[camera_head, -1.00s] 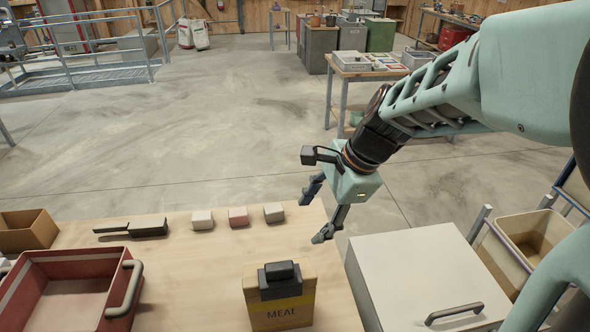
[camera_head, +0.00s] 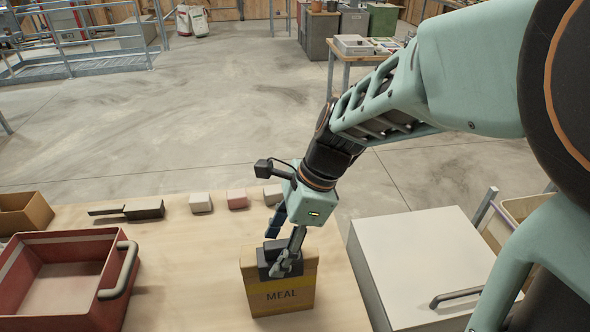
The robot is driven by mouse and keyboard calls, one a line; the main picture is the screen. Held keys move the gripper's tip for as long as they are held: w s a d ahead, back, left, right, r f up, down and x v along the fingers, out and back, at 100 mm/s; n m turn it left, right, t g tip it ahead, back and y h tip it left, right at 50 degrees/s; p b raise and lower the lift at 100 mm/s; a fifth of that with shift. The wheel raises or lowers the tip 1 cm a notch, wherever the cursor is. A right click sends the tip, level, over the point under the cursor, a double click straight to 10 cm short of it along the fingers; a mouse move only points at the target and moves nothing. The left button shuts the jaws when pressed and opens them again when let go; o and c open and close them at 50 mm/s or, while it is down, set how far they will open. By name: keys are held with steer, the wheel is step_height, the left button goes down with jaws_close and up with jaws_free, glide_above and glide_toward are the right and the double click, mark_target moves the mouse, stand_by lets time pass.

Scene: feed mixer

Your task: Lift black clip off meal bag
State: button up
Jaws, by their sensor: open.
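The meal bag (camera_head: 281,297), tan with a yellow band and the word MEAL, stands upright near the front edge of the wooden table. The black clip (camera_head: 264,268) sits across its top and is partly hidden by my gripper. My gripper (camera_head: 279,252) is open and points down at the clip, with one finger in front of it and the other towards its back left. I cannot tell whether the fingers touch the clip.
A red tray (camera_head: 62,318) with a grey handle is at left. A grey-white lidded box (camera_head: 425,255) stands close at right. A dark brush-like tool (camera_head: 128,210), several small blocks (camera_head: 237,199) and a cardboard box (camera_head: 24,213) lie at the back. The table between tray and bag is clear.

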mark_target(269, 261)
steer(key=shift+w+b+x, duration=0.15)
steer(key=shift+b+x, duration=1.1)
steer(key=shift+w+b+x, duration=0.1)
steer(key=shift+b+x, duration=1.15)
steer(key=shift+x, duration=0.05)
steer(key=shift+s, duration=0.1)
steer(key=c, duration=1.1)
steer(key=shift+o, duration=0.2)
step_height(269, 261, up, 10)
steer(key=p, duration=1)
steer(key=shift+r, duration=2.55)
